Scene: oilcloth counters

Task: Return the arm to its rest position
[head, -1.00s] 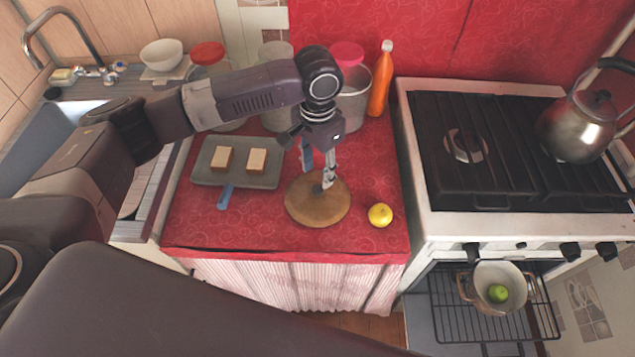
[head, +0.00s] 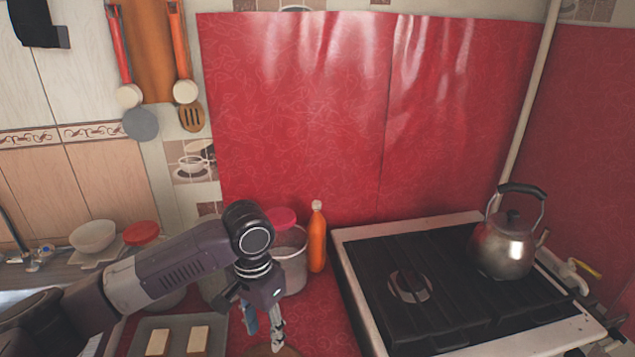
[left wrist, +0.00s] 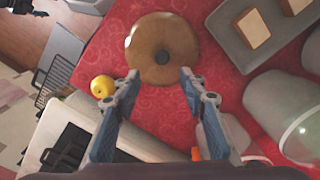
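My left arm reaches in from the left in the head view. My left gripper (head: 264,334) points down over the red counter. In the left wrist view the gripper (left wrist: 160,78) is open, with its two fingers apart and nothing between them. Beyond the fingertips lies a round brown wooden lid (left wrist: 162,35) with a dark knob. Only the edge of the lid (head: 268,351) shows at the bottom of the head view. My right gripper is not in view.
Beside the arm stand a lidded canister (head: 290,262) and an orange bottle (head: 317,240). A tray (left wrist: 228,38) holds two bread slices. The stove with a kettle (head: 503,247) is at the right.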

